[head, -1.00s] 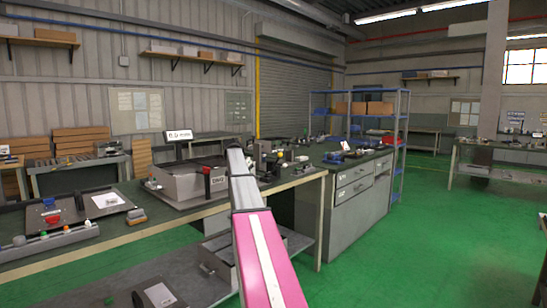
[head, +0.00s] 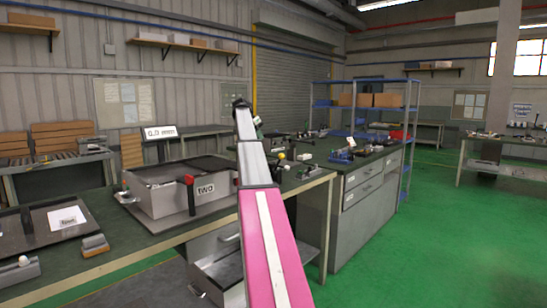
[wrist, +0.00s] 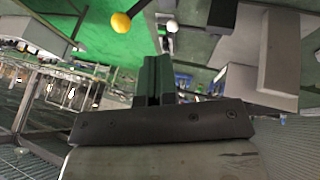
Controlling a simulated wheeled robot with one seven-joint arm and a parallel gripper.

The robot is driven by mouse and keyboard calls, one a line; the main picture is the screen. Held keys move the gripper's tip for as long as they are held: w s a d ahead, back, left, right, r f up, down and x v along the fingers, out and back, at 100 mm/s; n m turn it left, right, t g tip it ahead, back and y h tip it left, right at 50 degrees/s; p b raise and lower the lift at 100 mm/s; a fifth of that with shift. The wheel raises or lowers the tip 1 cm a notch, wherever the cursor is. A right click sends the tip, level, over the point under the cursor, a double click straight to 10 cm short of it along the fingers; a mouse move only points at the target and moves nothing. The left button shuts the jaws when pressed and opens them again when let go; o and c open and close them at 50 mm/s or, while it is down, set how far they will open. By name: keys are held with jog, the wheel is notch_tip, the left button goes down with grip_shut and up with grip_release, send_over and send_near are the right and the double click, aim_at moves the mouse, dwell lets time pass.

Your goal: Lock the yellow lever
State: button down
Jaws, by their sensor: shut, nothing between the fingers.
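A yellow ball knob (wrist: 121,22), which looks like the lever's end, shows at the top of the wrist view on a dark rod. A small yellowish knob (head: 282,156) on the bench, right of my arm, may be the same one. My gripper (wrist: 156,62) is shut and empty, its dark fingers side by side and apart from the knob. In the head view my arm reaches up and forward over the bench, and its fingers cannot be made out. The lever's base and its lock position are not clear.
A white ball knob (wrist: 171,26) sits close to the yellow one. A grey box with a red-topped post (head: 189,181) stands on the bench (head: 130,236) left of my arm. A drawer cabinet (head: 362,190) and blue shelving are to the right. Green floor (head: 440,240) is open at right.

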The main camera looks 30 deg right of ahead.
dwell(0.3)
send_near(278, 163)
jog(key=w+d+f, duration=0.1)
jog(key=w+f, duration=0.2)
jog(key=shift+s+d+f, duration=1.3)
jog(key=shift+s+f, duration=0.1)
jog(key=shift+s, duration=0.15)
